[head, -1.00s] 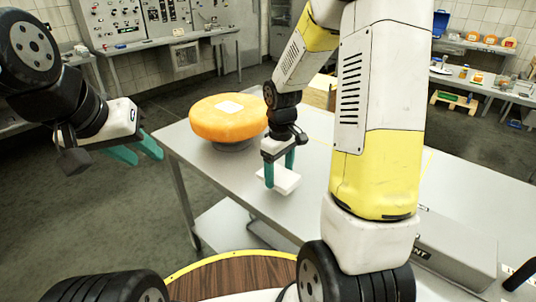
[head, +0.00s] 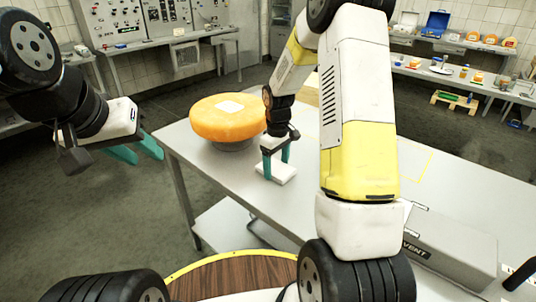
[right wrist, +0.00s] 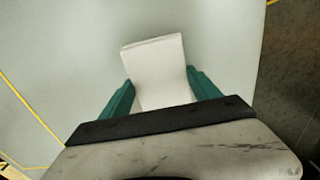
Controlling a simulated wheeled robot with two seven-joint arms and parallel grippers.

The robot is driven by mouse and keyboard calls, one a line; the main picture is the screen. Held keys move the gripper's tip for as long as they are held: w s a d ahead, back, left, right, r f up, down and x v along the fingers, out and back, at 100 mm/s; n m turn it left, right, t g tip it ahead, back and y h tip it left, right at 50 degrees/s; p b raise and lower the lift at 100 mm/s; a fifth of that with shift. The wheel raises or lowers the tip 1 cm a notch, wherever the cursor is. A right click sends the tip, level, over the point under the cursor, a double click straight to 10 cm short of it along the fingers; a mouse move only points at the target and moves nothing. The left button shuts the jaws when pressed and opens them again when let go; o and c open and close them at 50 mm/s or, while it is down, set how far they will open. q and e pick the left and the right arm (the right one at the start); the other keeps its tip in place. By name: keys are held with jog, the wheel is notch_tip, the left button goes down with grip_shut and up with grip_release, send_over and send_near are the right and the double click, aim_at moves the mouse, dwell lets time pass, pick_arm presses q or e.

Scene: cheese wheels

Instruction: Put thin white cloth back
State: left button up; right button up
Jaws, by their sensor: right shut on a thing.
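The thin white cloth (head: 284,174) looks like a flat, folded white rectangle. My right gripper (head: 276,166) is shut on it, with a teal finger at each side, over the near left part of the table. In the right wrist view the cloth (right wrist: 158,70) sticks out beyond the fingers (right wrist: 160,92). I cannot tell whether it touches the tabletop. My left gripper (head: 141,151) is open and empty, off the table's left side.
A big orange cheese wheel (head: 229,122) with a white square on top stands on the metal table (head: 225,168), left of my right gripper. A grey box (head: 450,248) is at the table's near right. Yellow lines (head: 424,165) mark the tabletop on the right.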

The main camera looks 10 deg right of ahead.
aim_at(277, 167)
jog(key=o, duration=1.3)
jog(key=shift+f, duration=0.15)
notch_tip(277, 167, up, 12)
jog(key=s+r+m+t+y, duration=0.1)
jog(key=s+r+m+t, duration=0.2)
jog(key=s+r, duration=0.9)
jog(key=shift+s+a+r+m+t+y, duration=0.2)
jog(key=shift+s+a+r+m+t, duration=0.3)
jog(key=shift+s, duration=1.55)
jog(key=shift+s+a+r+m+t+y, duration=0.25)
jog(key=shift+s+m+t, duration=0.45)
jog(key=shift+s, duration=1.3)
jog(key=shift+s+a+r+m+t+y, duration=0.15)
jog(key=shift+s+a+r+m+t, duration=0.45)
jog(key=shift+s, duration=1.45)
jog(key=shift+d+f, duration=0.2)
jog(key=shift+f, duration=0.05)
